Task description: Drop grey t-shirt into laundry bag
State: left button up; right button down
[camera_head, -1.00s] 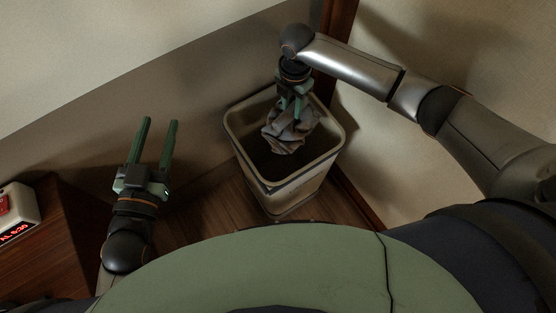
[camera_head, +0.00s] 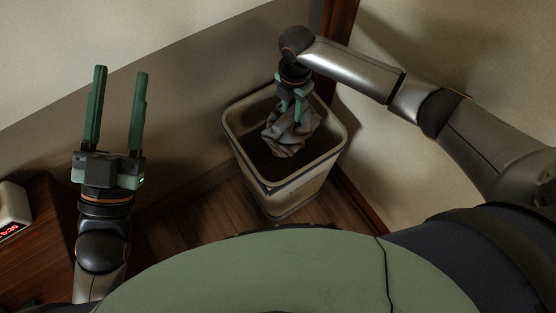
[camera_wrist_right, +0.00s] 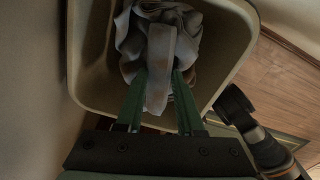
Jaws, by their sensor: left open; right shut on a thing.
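The grey t-shirt (camera_head: 290,133) is a crumpled bundle hanging from my right gripper (camera_head: 291,106), which is shut on it. The shirt is over the opening of the beige laundry bag (camera_head: 300,193), which looks like an upright bin with a wide rim. In the right wrist view the shirt (camera_wrist_right: 160,50) is between the green fingers of my right gripper (camera_wrist_right: 158,85), inside the outline of the bag's rim (camera_wrist_right: 222,85). I cannot tell how deep the shirt hangs. My left gripper (camera_head: 117,110) is open and empty, left of the bag, fingers pointing up the picture.
The bag stands on a wooden floor (camera_head: 205,215) in a corner between walls, near a brown wooden post (camera_head: 335,35). A dark wooden cabinet (camera_head: 42,235) with a white digital clock (camera_head: 14,210) is at the left.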

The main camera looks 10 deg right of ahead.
pick_arm(q)
jog(key=shift+s+r, duration=0.15)
jog(key=shift+r, duration=0.15)
pick_arm(e)
jog(key=shift+c, duration=2.2)
grip_release()
pick_arm(q)
jog(key=shift+f, duration=0.1)
